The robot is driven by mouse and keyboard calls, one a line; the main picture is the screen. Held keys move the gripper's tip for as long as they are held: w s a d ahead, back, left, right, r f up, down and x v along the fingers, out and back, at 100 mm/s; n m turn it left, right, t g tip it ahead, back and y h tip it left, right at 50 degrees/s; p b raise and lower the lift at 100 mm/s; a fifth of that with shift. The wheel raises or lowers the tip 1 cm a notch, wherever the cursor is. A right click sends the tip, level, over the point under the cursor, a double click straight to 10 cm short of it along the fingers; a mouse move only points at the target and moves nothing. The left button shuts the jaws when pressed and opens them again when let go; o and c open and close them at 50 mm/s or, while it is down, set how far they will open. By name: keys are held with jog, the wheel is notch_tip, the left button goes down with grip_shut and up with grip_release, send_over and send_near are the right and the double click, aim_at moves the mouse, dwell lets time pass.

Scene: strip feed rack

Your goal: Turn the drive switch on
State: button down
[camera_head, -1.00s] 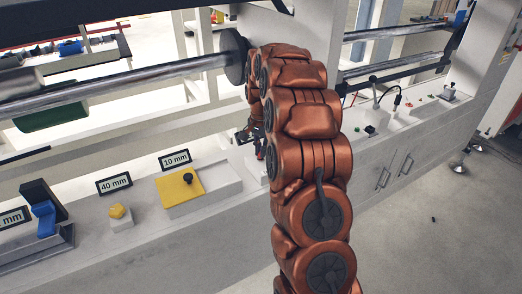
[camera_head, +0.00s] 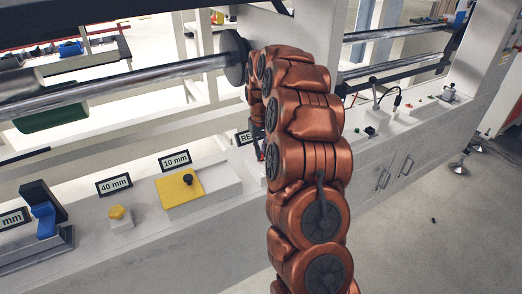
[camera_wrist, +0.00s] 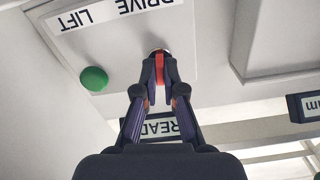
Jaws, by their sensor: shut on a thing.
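In the wrist view, a white panel carries an upside-down label (camera_wrist: 118,12) with the words DRIVE and LIFT. My gripper (camera_wrist: 160,58) is shut at the panel, its fingertips on the drive switch (camera_wrist: 158,51). Only a small bright rim of the switch shows past the fingertips, so its on or off position cannot be told. A round green button (camera_wrist: 94,79) is on the same panel, left of the gripper and apart from it. In the head view, my arm hides the switch and most of the gripper.
A sign starting READ (camera_wrist: 160,127) stands behind my gripper. In the head view, a yellow plate with a black knob (camera_head: 187,179), a yellow button (camera_head: 117,212) and a blue clamp (camera_head: 44,219) sit along the ledge to the left. A long roller (camera_head: 130,77) runs above.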

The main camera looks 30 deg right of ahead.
jog(key=shift+n, duration=0.8)
jog(key=c, duration=1.3)
grip_release()
jog(key=shift+r, duration=0.15)
notch_tip(320, 180, up, 12)
jog(key=shift+f, duration=0.1)
